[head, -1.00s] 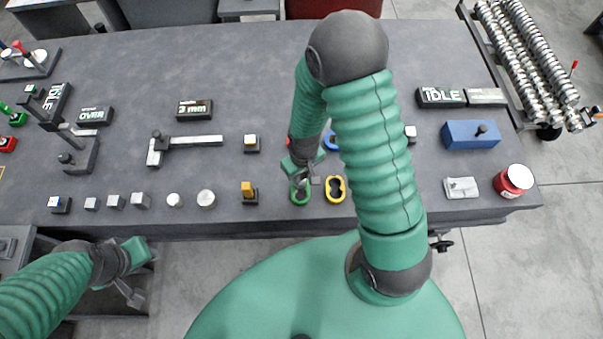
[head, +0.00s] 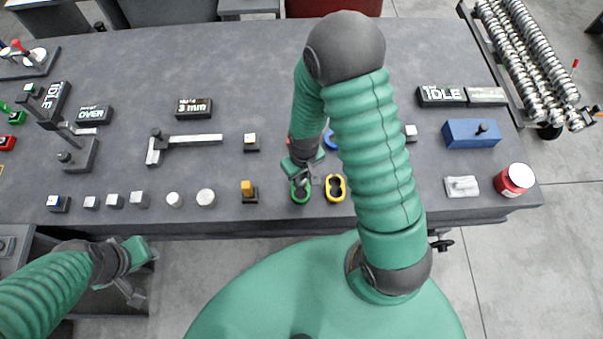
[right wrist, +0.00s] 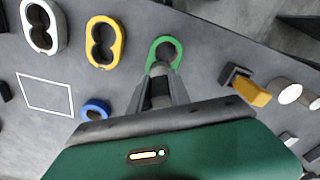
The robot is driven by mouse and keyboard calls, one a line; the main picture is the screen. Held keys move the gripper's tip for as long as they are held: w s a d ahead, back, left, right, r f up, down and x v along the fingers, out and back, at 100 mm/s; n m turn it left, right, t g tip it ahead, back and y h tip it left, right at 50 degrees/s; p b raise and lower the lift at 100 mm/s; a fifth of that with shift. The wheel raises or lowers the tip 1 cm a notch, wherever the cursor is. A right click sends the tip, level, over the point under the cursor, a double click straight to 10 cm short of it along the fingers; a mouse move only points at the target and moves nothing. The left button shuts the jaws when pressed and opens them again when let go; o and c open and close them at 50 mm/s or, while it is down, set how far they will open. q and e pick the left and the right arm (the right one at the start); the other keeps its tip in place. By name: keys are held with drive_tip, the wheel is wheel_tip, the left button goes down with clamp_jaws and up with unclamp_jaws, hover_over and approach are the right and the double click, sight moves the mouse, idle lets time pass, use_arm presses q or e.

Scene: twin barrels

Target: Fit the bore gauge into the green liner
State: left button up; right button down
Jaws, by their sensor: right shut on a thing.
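In the right wrist view the green liner (right wrist: 178,46) shows just beyond the fingertips (right wrist: 161,80). The right fingers are shut on a grey piece, the bore gauge (right wrist: 160,95), mostly hidden between them. I cannot tell whether the gauge's lower end is inside the liner. My left gripper (head: 135,289) hangs before the front edge at left; its finger gap is unclear.
A yellow-topped block (head: 247,188) stands close left of the green liner. A blue ring (right wrist: 95,109) and a white liner (right wrist: 43,27) lie on the other side. A blue box (head: 470,134) and red-sided can (head: 514,180) stand at right.

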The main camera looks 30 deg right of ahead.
sight(303, 185)
drive_tip(key=shift+f+b, duration=0.7)
drive_tip(key=shift+f, duration=0.4)
drive_tip(key=c, duration=1.1)
unclamp_jaws()
drive_tip(key=r, duration=0.5)
drive_tip(key=r+p, duration=0.1)
drive_tip(key=r, duration=0.5)
drive_tip(key=s+r, duration=0.1)
drive_tip(key=r, duration=0.4)
drive_tip(key=shift+r+p, duration=0.35)
drive_tip(key=shift+p, duration=0.05)
drive_tip(key=shift+a, duration=0.1)
